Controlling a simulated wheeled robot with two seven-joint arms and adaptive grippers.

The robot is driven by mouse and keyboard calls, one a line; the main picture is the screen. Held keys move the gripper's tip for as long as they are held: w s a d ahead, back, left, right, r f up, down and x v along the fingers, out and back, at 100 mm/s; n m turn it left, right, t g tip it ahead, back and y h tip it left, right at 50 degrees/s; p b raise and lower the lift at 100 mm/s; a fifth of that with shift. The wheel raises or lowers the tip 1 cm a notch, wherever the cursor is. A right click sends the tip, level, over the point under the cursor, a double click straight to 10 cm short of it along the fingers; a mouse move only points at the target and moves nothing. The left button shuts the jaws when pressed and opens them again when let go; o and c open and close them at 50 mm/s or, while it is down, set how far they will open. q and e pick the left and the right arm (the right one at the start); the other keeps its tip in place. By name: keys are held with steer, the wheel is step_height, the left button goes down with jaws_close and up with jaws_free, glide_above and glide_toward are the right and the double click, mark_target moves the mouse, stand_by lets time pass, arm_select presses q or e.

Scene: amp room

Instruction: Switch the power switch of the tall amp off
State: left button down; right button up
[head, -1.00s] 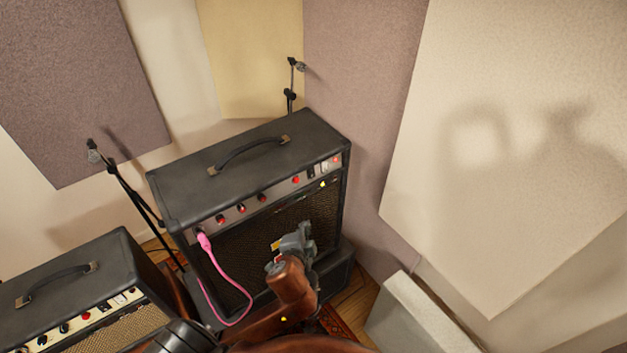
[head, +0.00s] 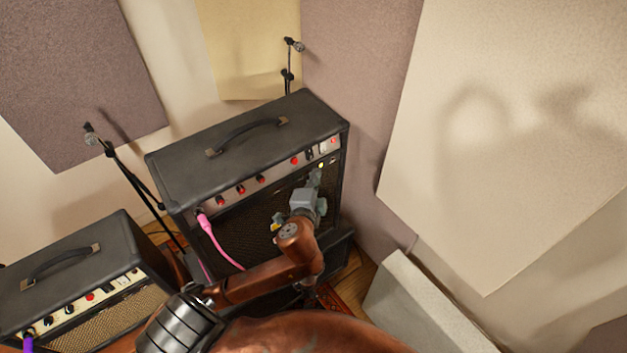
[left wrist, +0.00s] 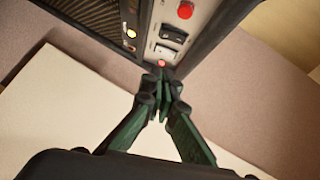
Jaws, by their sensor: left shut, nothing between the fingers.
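The tall amp (head: 262,139) is a black cabinet with a handle on top and a slanted control panel along its upper front. Two rocker switches sit at the panel's right end, one dark (left wrist: 173,34) and one pale (left wrist: 164,52), beside a small round red light (left wrist: 161,63). I cannot tell which rocker is the power switch. My left gripper (head: 315,180) is in front of the amp's upper right, just below the panel. In the left wrist view its closed fingertips (left wrist: 166,78) are near the red light; contact cannot be told. My right gripper is not in view.
A shorter amp (head: 77,260) stands at the left. Microphone stands (head: 133,182) rise beside and behind the tall amp. A pink cable (head: 218,244) plugs into its panel. A pale grey block (head: 425,300) stands at the right, by the wall panels.

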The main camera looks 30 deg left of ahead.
mark_target(313, 156)
arm_select(q)
steer(key=w+a, duration=0.1)
steer(key=w, duration=0.1)
steer(key=w+a+f, duration=0.1)
steer(key=w+a, duration=0.1)
steer(key=w+a+f+p, duration=0.1)
steer(key=w+a, duration=0.1)
steer(key=shift+a+f, duration=0.2)
steer(key=shift+d, duration=0.1)
